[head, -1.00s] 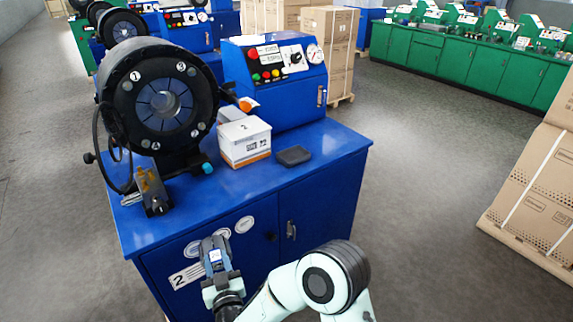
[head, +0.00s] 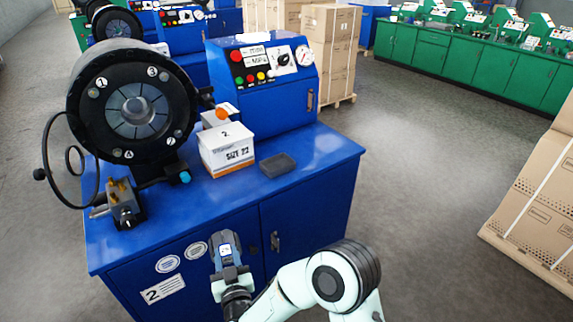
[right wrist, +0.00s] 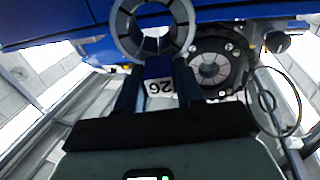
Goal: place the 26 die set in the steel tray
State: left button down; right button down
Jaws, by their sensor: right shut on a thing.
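My right gripper (head: 229,266) is shut on the 26 die set (head: 226,244), in front of the blue cabinet and below its top edge. My left gripper is not in view.
The cabinet top's right front part is clear. Cardboard boxes (head: 540,195) stand at right.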

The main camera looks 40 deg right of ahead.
aim_at(281, 170)
jog(key=l, duration=0.65)
jog(key=i+l+z, duration=0.1)
jog(key=l, duration=0.5)
